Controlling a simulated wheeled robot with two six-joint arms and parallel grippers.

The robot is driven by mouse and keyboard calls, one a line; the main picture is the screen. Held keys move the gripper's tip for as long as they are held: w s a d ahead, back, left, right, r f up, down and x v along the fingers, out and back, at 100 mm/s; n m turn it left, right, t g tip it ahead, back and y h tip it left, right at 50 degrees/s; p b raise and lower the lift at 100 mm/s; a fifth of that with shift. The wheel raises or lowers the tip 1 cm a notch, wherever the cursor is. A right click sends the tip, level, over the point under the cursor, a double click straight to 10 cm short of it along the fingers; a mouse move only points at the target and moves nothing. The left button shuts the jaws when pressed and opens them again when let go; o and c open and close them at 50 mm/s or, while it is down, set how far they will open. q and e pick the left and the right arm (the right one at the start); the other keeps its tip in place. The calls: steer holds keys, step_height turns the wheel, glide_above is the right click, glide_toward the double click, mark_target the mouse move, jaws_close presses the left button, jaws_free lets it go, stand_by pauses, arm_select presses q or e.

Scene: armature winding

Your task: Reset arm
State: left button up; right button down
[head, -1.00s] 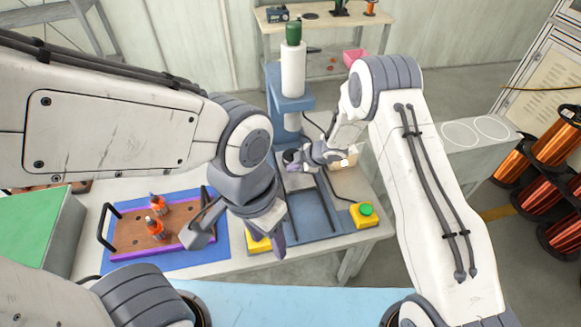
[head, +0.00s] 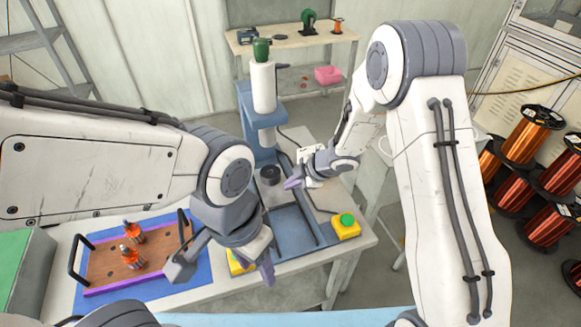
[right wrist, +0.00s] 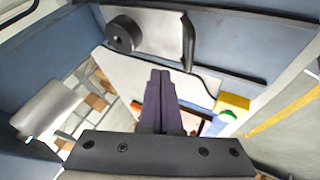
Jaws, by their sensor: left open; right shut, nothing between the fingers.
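My left gripper (head: 221,270) is open and empty, above the front of the workbench between the tray and the blue press. My right gripper (head: 291,184) is shut with nothing in it, over the blue press (head: 247,103), just right of a dark round part (head: 270,175) on the press bed. In the right wrist view its purple-grey fingers (right wrist: 160,76) are together, and the dark round part (right wrist: 122,34) shows apart from them at upper left.
A brown tray (head: 103,271) with two orange-and-dark pieces stands on a blue mat at left. Yellow boxes sit at the press's front corners; the right one (head: 345,229) has a green button. Copper spools (head: 527,138) stand at far right. A back table (head: 290,40) holds small items.

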steer(key=s+d+r+m+t+h, duration=0.2)
steer(key=s+r+m+h, duration=0.3)
steer(key=r, duration=0.6)
steer(key=s+r+m+g, duration=0.2)
steer(key=s+m+g, duration=0.1)
steer(key=s, duration=1)
steer(key=s+d+r+m+g, duration=0.1)
steer(key=s+r+m+g, duration=0.2)
steer(key=s, duration=1)
steer(key=shift+s+r+m, duration=0.2)
steer(key=shift+r+m, duration=0.05)
steer(key=shift+m, duration=0.65)
arm_select(q)
steer(key=shift+d, duration=0.1)
arm_select(e)
steer(key=shift+d, duration=0.1)
